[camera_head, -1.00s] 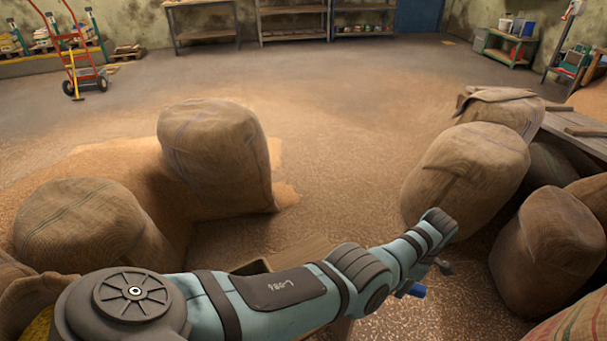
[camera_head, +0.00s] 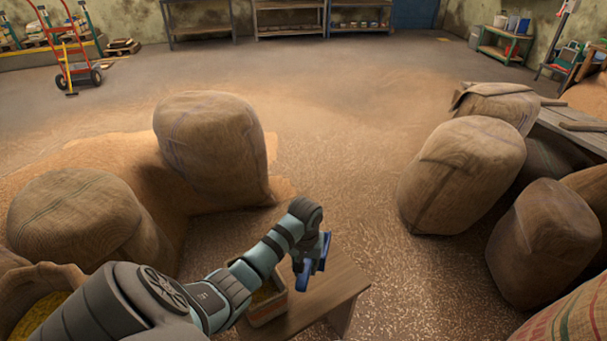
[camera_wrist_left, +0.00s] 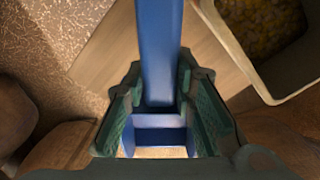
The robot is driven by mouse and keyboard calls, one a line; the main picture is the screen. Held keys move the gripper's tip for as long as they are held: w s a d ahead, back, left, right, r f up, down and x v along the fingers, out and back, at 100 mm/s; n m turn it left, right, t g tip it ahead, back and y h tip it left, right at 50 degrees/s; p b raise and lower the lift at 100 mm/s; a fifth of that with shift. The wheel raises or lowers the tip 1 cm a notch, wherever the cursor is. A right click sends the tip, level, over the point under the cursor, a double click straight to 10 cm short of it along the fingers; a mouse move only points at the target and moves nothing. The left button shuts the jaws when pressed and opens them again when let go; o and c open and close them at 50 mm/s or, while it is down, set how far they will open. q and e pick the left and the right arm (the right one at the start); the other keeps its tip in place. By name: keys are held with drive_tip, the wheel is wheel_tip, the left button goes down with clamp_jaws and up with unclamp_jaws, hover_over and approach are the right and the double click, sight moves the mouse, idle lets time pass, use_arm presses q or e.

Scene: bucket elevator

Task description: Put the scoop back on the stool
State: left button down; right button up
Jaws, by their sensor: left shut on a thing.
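My left gripper (camera_head: 316,252) is shut on the blue scoop (camera_head: 304,275), over the wooden stool (camera_head: 338,290) in the head view. In the left wrist view, the blue scoop (camera_wrist_left: 160,50) runs between the two dark green fingers of my left gripper (camera_wrist_left: 160,108). Bare wood of the stool (camera_wrist_left: 112,55) shows behind the scoop there. I cannot tell whether the scoop touches the stool top. My arm hides part of the stool. My right gripper is not in view.
An open box (camera_head: 266,316) with yellow grain stands on the stool, left of the scoop; it also shows in the left wrist view (camera_wrist_left: 228,48). Large sacks stand at left (camera_head: 215,150) and right (camera_head: 465,170). The floor between them is clear of sacks.

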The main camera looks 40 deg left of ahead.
use_arm(q)
wheel_tip(320, 180, down, 9)
drive_tip(key=b, duration=0.4)
drive_tip(key=shift+f, duration=0.35)
drive_tip(key=shift+r, duration=0.15)
drive_tip(key=c, duration=1.3)
unclamp_jaws()
drive_tip(key=shift+c, duration=0.2)
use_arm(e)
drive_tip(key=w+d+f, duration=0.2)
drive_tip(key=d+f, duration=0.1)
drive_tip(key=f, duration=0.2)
use_arm(q)
drive_tip(key=shift+r, duration=0.25)
drive_tip(key=r+p, duration=0.3)
drive_tip(key=r, duration=0.2)
drive_tip(key=r+p, duration=0.3)
drive_tip(key=r, duration=0.3)
drive_tip(key=shift+s+d+r+p, duration=0.15)
drive_tip(key=shift+s+r+p, duration=0.05)
drive_tip(key=shift+p, duration=0.2)
drive_tip(key=shift+r, duration=0.15)
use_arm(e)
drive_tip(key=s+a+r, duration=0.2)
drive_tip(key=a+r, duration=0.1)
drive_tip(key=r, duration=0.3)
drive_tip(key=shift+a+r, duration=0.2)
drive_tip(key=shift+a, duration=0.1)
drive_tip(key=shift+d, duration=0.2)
